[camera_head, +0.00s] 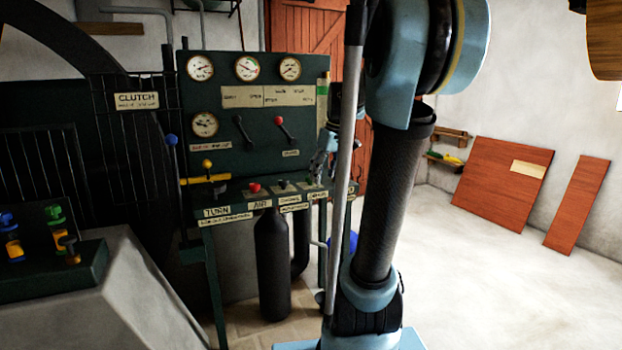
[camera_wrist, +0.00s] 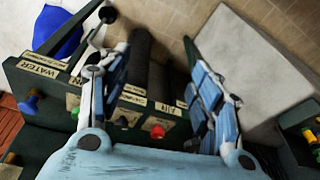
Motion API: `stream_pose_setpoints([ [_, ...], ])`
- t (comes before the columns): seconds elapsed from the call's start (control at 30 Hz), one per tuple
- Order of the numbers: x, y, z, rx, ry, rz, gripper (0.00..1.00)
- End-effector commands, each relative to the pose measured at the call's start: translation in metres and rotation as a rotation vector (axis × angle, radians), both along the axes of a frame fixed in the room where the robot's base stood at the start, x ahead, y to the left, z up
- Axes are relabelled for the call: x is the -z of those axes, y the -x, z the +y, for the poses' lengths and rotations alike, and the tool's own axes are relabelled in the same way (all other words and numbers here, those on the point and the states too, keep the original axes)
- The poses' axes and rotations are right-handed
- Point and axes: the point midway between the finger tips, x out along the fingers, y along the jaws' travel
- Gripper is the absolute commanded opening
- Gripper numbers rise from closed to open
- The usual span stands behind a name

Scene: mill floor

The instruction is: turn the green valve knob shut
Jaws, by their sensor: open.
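A green knob (camera_wrist: 75,113) shows in the wrist view on the dark console shelf, partly covered by my left finger. It sits between a blue knob and a black knob (camera_wrist: 122,122). My gripper (camera_wrist: 155,75) is open and empty over the shelf, its fingers spread apart. The black knob and a red knob (camera_wrist: 157,131) lie between the fingers in the picture; the green knob lies outside them.
The shelf also has a blue knob (camera_wrist: 30,103) by the WATER label and a yellow lever (camera_head: 206,179). Gauges (camera_head: 247,68) and a red-tipped lever (camera_head: 279,122) are on the panel behind. A block with green and blue knobs (camera_head: 53,212) stands left. Floor at right is clear.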

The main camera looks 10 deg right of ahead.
Motion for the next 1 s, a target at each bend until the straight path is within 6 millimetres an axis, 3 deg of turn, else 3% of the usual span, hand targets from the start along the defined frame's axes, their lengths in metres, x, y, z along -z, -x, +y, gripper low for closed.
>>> stream_pose_setpoints([
  [0.2, -0.027, -0.070, -0.008, -0.110, -0.018, -0.020, 0.58],
  [0.5, -0.049, -0.164, -0.024, -0.266, -0.042, -0.057, 0.58],
  [0.8, -0.053, -0.257, -0.045, -0.419, -0.065, -0.106, 0.58],
  [1.0, -0.049, -0.303, -0.059, -0.502, -0.075, -0.138, 0.58],
])
